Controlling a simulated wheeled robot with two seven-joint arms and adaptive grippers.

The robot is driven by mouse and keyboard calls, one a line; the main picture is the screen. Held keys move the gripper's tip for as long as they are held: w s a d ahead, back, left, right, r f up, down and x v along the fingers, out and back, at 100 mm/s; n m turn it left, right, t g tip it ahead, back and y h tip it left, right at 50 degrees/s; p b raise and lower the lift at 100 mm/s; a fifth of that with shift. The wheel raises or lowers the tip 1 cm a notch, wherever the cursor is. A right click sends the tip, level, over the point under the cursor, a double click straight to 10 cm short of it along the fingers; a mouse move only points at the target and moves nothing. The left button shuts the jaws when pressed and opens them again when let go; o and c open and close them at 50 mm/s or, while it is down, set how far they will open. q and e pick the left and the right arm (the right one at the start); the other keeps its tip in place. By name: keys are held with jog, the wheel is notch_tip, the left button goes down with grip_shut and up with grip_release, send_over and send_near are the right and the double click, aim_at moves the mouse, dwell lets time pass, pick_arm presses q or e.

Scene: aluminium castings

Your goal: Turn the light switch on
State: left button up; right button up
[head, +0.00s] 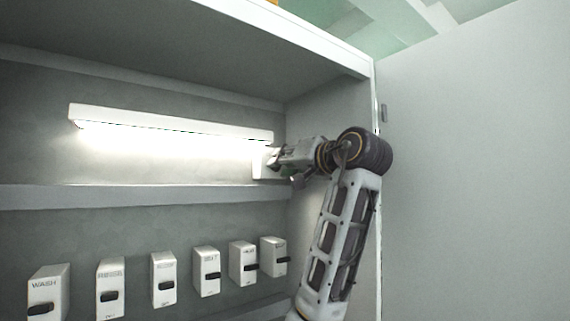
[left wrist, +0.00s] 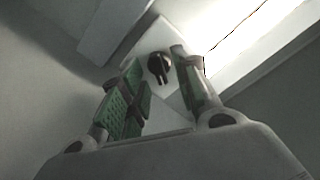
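The light switch is a white box (head: 261,163) on the back wall, below the right end of the lamp. In the left wrist view it carries a round black knob (left wrist: 159,67). The long white lamp (head: 170,119) is lit and throws bright light on the wall; its glare shows in the left wrist view (left wrist: 262,42). My left gripper (head: 279,161) is at the switch in the head view. In the left wrist view its green-padded fingers are apart, one on each side of the knob, with a visible gap to it. My right gripper is not in view.
A row of white boxes with black knobs, one marked WASH (head: 48,290), runs along the wall below a grey ledge (head: 130,195). An overhead panel (head: 190,40) covers the top. A large grey door panel (head: 475,170) stands at the right of my arm.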

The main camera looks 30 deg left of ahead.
pick_arm(q)
jog(key=v, duration=1.2)
dwell(0.8)
